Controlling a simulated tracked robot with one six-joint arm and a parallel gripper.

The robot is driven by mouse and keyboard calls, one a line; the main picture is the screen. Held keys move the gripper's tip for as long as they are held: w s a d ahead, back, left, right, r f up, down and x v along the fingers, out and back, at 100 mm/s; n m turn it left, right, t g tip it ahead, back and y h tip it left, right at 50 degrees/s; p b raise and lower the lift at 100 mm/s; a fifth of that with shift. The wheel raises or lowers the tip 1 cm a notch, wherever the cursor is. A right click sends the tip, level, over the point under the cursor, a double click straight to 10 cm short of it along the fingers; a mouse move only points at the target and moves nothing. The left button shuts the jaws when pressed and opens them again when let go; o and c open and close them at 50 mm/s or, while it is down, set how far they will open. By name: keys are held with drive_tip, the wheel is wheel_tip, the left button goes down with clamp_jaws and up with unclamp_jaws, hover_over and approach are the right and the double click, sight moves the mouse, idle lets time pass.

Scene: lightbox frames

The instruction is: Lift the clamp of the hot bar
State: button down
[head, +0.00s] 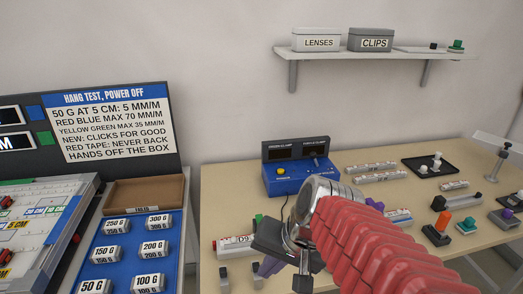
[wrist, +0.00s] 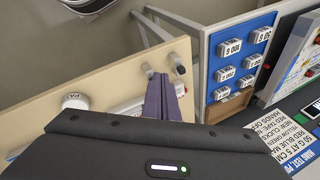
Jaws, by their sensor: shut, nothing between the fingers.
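My gripper (head: 268,266) is at the table's near left part in the head view, its purple fingers partly hidden by my arm. In the wrist view the fingers (wrist: 168,92) are together and hold nothing. A white labelled bar (head: 236,242) lies behind the gripper; part of it (wrist: 128,109) shows left of the fingers in the wrist view. I cannot tell for sure which part is the hot bar's clamp, or whether the fingers touch a post.
A blue box with dark displays (head: 292,178) stands at the table's back. Several white labelled bars (head: 371,167), a black tray (head: 430,165) and coloured-knob tools (head: 437,228) lie to the right. A blue weight tray (head: 126,244) stands left, beyond a gap. A shelf (head: 375,52) hangs above.

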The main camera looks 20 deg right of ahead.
drive_tip(key=r+n, duration=0.1)
drive_tip(key=n, duration=0.1)
drive_tip(key=s+a+r+n+t+h, duration=0.1)
drive_tip(key=n, duration=0.2)
drive_tip(key=s+a+r+n+h, duration=0.1)
drive_tip(key=n, duration=0.1)
drive_tip(key=shift+s+a, duration=0.2)
drive_tip(key=shift+s, duration=0.05)
drive_tip(key=c, duration=2.5)
unclamp_jaws()
drive_tip(key=shift+c, duration=0.2)
